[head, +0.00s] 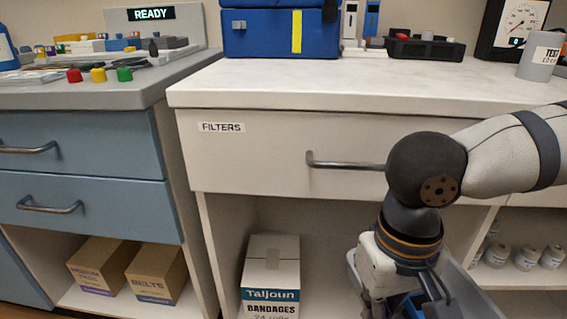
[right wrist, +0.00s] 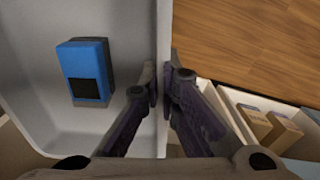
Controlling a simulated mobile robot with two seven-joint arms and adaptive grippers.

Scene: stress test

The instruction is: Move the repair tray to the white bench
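The repair tray is a grey, open-topped tray (right wrist: 25,105) at the left of the right wrist view, with a blue and black device (right wrist: 88,72) lying in it. My right gripper (right wrist: 163,85) has one finger on each side of the tray's wall, and its fingertips close on that wall. In the head view, part of the tray (head: 468,300) shows at the bottom right, mostly hidden by my right arm. It is held in front of the bench, below its top. The white bench (head: 300,85) spans the middle and right. My left gripper is in neither view.
The white bench top is clear along its front. A blue case (head: 270,35), a black organizer (head: 425,47), a gauge (head: 518,25) and a grey cylinder (head: 538,65) stand at its back. A drawer handle (head: 340,165) sticks out below. A grey bench (head: 110,92) stands left.

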